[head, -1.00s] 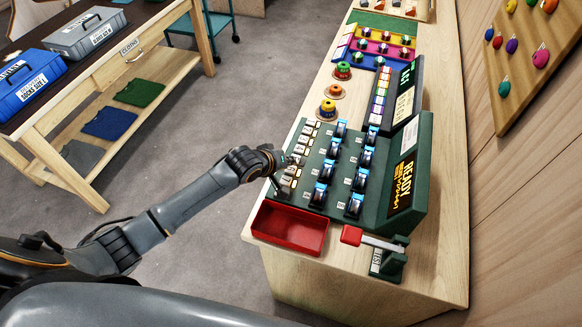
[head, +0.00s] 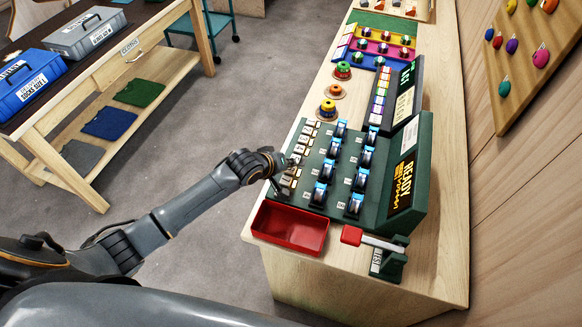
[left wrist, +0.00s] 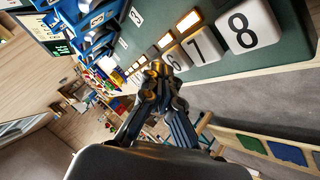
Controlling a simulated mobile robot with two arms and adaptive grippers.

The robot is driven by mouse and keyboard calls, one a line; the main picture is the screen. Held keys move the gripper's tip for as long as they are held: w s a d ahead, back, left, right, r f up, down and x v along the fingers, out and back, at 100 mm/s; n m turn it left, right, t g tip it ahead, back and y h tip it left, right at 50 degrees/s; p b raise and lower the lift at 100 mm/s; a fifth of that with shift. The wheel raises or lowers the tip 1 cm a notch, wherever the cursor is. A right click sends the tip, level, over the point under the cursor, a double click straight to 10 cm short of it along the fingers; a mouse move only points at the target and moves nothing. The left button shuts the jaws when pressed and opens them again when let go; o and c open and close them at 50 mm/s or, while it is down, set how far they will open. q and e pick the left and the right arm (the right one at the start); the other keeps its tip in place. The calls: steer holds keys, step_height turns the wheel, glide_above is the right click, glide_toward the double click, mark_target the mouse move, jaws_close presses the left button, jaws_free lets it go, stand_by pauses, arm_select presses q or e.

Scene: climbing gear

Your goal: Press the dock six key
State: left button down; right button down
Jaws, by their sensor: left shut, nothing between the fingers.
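The dark green panel (head: 325,215) on the bench carries a column of white numbered keys along its left edge. In the left wrist view, the key marked 6 (left wrist: 178,57) is partly hidden by my fingers. Key 7 (left wrist: 203,46) and key 8 (left wrist: 248,28) lie to its right. My left gripper (head: 280,177) is at the left edge of the key column, near its lower half. It is shut and empty. Its fingertips (left wrist: 158,72) also show in the left wrist view, close to key 6; I cannot tell whether they touch it. My right gripper is out of view.
Blue-and-black devices (head: 354,205) stand in two columns beside the keys. The panel's screen (head: 404,178) reads READY. A red tray (head: 290,228) and a red-handled lever (head: 372,240) are at the near end. Colored round items (head: 327,108) stand farther back.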

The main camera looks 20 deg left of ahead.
arm_select(q)
steer(key=shift+f, duration=0.55)
stand_by(0.6)
steer(key=shift+r, duration=0.1)
steer(key=shift+r+p, duration=0.9)
steer(key=shift+p, duration=0.05)
step_height(320, 180, up, 4)
steer(key=p, duration=0.3)
steer(key=shift+f+p, duration=0.2)
steer(key=shift+p, duration=0.2)
step_height(320, 180, up, 2)
steer(key=shift+r+p, duration=0.2)
steer(key=shift+p, duration=0.75)
